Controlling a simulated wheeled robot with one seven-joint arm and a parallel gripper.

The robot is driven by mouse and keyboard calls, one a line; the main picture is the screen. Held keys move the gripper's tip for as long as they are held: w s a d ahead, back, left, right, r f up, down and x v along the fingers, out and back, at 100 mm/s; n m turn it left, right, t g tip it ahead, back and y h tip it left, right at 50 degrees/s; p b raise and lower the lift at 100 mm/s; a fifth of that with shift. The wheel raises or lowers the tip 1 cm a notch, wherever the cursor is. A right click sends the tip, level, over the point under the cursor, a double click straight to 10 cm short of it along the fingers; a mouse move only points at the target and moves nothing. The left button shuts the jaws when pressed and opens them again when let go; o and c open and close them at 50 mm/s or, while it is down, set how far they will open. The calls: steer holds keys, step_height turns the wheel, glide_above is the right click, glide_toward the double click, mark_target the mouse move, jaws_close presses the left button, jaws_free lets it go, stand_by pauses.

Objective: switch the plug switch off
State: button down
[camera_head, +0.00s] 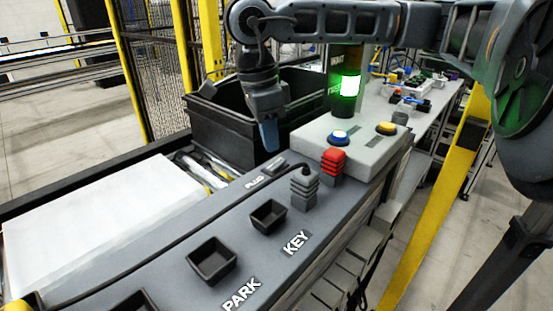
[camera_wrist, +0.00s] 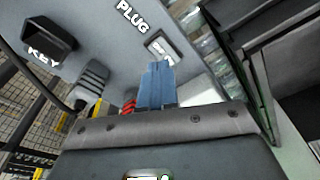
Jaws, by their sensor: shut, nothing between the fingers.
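The plug switch (camera_head: 277,163) is a small rocker on the grey panel beside the PLUG label (camera_head: 254,182) in the head view. Which way the rocker is tipped I cannot tell. My gripper (camera_head: 270,148) points down with blue fingers shut and empty, close above the switch area. In the wrist view the blue fingers (camera_wrist: 156,66) reach toward the switch; contact is not clear.
A grey ribbed plug (camera_head: 304,186) with a cable and a red ribbed block (camera_head: 333,162) stand to the right. A button box (camera_head: 368,150) and a lit green lamp (camera_head: 345,85) are behind them. A black bin (camera_head: 215,130) is behind my gripper. KEY tray (camera_head: 267,217) is in front.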

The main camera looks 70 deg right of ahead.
mark_target(270, 166)
step_height(270, 166, up, 4)
steer(key=shift+f+p, duration=0.25)
steer(key=shift+p, duration=0.15)
stand_by(0.5)
